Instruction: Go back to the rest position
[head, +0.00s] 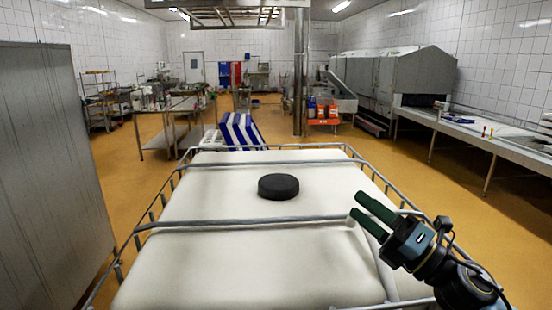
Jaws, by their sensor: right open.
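My right gripper (367,214) is at the right side of the head view, over the right part of a white caged container. Its two dark green fingers are apart, with nothing seen between them. They point up and to the left. My left gripper is not in view. A round black disc (278,187), perhaps a cheese mould, lies flat on the white top, left of and beyond my right gripper and apart from it.
The white container (240,265) has metal bars (250,222) across its top and a rim rail around it. A tall grey cabinet (50,170) stands close at left. A long metal counter (490,140) runs along the right. Orange floor (400,175) is clear between.

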